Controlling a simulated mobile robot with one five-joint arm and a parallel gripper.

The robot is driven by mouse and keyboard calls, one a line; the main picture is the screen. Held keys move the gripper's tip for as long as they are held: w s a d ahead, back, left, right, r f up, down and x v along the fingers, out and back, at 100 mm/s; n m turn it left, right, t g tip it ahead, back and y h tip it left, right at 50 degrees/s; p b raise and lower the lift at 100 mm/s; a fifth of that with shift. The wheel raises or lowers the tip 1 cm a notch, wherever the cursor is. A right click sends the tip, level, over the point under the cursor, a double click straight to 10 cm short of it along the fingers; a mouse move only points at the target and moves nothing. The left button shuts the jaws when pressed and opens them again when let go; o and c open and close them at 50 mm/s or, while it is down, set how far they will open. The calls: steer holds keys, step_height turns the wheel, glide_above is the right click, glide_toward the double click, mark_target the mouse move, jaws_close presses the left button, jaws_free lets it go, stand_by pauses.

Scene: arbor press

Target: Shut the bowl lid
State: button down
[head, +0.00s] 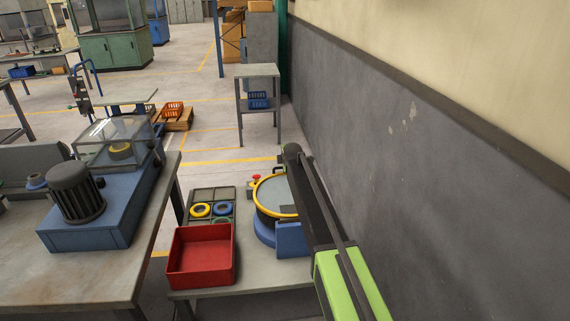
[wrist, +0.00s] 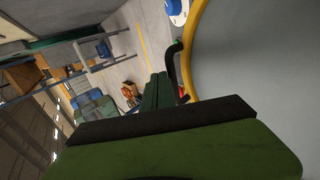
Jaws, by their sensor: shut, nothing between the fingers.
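The bowl (head: 264,222) stands on a blue base on the low table, right of centre in the head view. Its round lid (head: 271,188) has a yellow rim, a grey see-through pane and a black handle at the far edge. My arm hides its right side, and I cannot tell how far the lid is raised. In the wrist view the lid's grey pane (wrist: 262,70) fills the right side, with the black handle (wrist: 178,65) beside its yellow rim. My gripper (wrist: 158,92) is shut and empty, close to the handle; contact is unclear. The head view hides the gripper behind my arm.
A red tray (head: 202,257) and a compartment tray (head: 196,194) with coloured rings are left of the bowl. A red knob (head: 255,178) is behind it. A workbench (head: 90,275) with a blue machine stands left. The grey wall (head: 400,160) is close on the right.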

step_height(320, 180, up, 14)
steer(key=s+p, duration=0.3)
steer(key=p, duration=1.1)
steer(key=s+d, duration=0.2)
steer(key=d, duration=0.5)
steer(key=s+d+f+m+g+h, duration=0.1)
steer(key=s+d+f+m, duration=0.1)
steer(key=s+d, duration=0.35)
steer(key=s+d+f+m+g, duration=0.1)
steer(key=s+d+f+m, duration=0.15)
steer(key=s, duration=0.55)
steer(key=s+d+f+m+g, duration=0.2)
steer(key=s+m+g, duration=0.2)
steer(key=s, duration=1.1)
steer(key=s+d+f+m+g, duration=0.2)
steer(key=s+m+g, duration=0.1)
steer(key=s+m, duration=0.8)
steer(key=s, duration=0.5)
steer(key=shift+f+g+b, duration=0.15)
steer(key=shift+g+b, duration=0.25)
steer(key=shift+w+a, duration=0.1)
